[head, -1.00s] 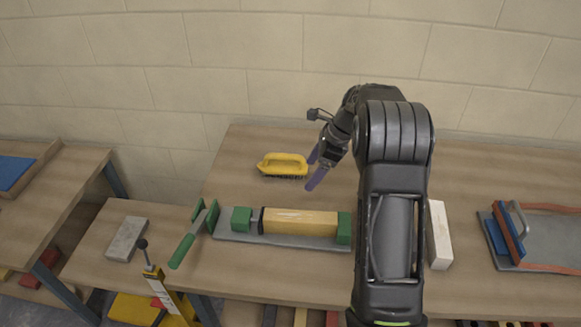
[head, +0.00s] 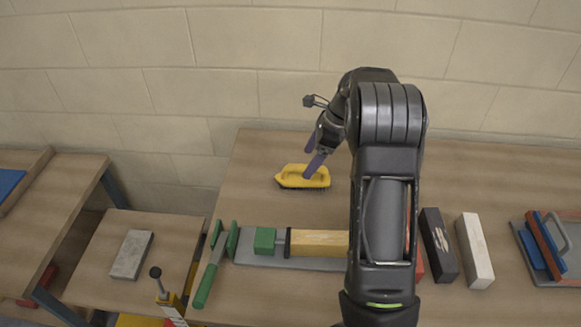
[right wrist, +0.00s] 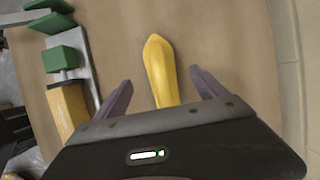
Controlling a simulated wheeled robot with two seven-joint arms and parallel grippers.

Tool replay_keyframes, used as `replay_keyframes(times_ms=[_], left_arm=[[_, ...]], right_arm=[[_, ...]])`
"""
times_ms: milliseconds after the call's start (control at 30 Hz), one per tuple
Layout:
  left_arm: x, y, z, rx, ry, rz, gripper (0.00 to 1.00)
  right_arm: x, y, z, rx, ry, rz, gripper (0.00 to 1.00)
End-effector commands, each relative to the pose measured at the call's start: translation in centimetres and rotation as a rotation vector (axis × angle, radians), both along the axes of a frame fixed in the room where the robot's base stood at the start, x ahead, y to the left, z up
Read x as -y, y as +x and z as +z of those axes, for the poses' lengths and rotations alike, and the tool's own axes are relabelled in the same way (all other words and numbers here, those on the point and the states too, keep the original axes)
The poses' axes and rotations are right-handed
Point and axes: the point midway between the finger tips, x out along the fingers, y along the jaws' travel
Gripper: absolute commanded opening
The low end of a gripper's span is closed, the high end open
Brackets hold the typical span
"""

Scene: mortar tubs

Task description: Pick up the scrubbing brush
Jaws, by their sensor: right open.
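The yellow scrubbing brush (head: 290,177) with dark bristles lies on the wooden bench near the wall. It also shows in the right wrist view (right wrist: 158,68), pointing away between the two purple fingers, its near end hidden by the gripper body. My right gripper (head: 313,158) is open, its fingers at the brush's right part in the head view. In the right wrist view the gripper (right wrist: 160,92) has a finger on each side of the brush, with bench showing in the gaps. My left gripper is in neither view.
A grey board with green blocks (head: 265,240) and a yellow block (head: 318,243) lies in front of the brush. A black block (head: 438,245), a white block (head: 475,250) and a blue-and-red tool (head: 545,245) lie right of my arm. The wall (head: 300,60) is close behind.

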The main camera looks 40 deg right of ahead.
Motion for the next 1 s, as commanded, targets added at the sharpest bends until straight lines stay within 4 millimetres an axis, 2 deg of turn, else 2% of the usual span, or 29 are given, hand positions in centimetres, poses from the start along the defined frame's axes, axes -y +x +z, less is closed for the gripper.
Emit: replay_keyframes(times_ms=[367,633,1000], left_arm=[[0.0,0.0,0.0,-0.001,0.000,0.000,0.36],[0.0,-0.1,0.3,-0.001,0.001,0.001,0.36],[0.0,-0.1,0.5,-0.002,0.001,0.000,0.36]], right_arm=[[0.0,0.0,-0.1,0.000,0.000,-0.001,0.82],[-0.7,0.5,-2.3,-0.002,0.000,-0.001,0.82],[-0.8,0.7,-2.7,-0.002,0.000,-0.001,0.82]])
